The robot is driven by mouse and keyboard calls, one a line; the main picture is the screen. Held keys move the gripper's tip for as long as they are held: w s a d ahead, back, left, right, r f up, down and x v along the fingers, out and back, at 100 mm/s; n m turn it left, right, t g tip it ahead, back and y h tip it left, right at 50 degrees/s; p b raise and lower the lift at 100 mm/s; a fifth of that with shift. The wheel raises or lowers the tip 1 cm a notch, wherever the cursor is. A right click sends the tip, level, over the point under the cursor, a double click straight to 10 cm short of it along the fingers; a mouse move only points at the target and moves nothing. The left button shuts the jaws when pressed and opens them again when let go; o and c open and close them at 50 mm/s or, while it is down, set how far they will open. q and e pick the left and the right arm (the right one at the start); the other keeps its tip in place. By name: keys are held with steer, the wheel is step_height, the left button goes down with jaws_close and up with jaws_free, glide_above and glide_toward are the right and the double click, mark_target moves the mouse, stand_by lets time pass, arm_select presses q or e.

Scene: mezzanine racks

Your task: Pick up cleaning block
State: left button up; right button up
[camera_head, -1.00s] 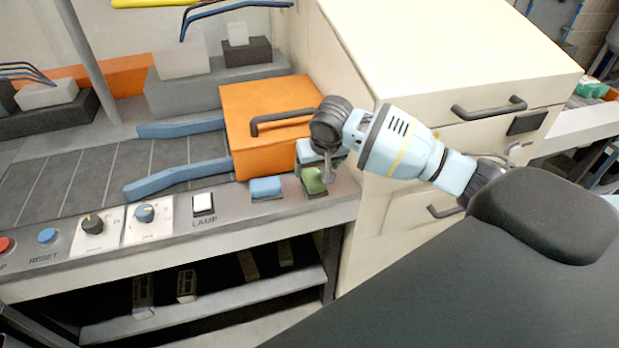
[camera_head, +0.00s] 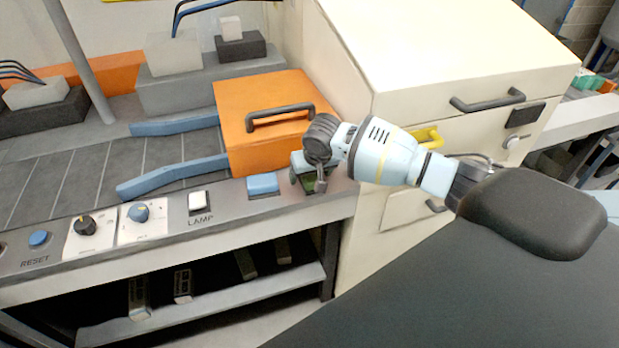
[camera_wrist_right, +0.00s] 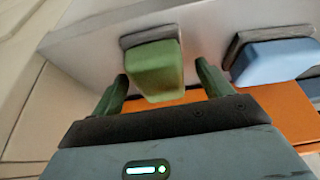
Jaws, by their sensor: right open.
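A green block (camera_wrist_right: 155,72) with a dark grey base, which looks like a cleaning block, sits at the front edge of the grey bench. In the right wrist view it lies between the two fingers of my right gripper (camera_wrist_right: 161,76), which are open with a gap on each side. In the head view the right gripper (camera_head: 311,182) is over the block and hides most of it. A similar blue block (camera_head: 263,184) sits just to its left; it also shows in the right wrist view (camera_wrist_right: 272,62). My left gripper is not in view.
An orange box (camera_head: 250,135) with a dark handle stands right behind the blocks. A cream cabinet (camera_head: 455,45) with drawers stands close on the right. Knobs and a white lamp switch (camera_head: 198,201) line the bench front to the left.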

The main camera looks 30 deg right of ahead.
steer(key=shift+c, duration=0.5)
steer(key=c, duration=1.1)
steer(key=shift+o, duration=0.2)
steer(key=shift+r, duration=0.1)
steer(key=shift+r, duration=0.65)
step_height(320, 180, up, 2)
steer(key=shift+r, duration=0.2)
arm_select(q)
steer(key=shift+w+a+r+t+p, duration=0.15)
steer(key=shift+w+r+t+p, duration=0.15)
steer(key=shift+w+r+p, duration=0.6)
arm_select(e)
steer(key=s+a+r, duration=0.1)
steer(key=s+a, duration=0.8)
steer(key=a, duration=0.3)
steer(key=shift+s+a, duration=0.35)
steer(key=shift+a, duration=0.05)
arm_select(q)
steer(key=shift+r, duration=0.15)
arm_select(e)
steer(key=shift+r, duration=0.1)
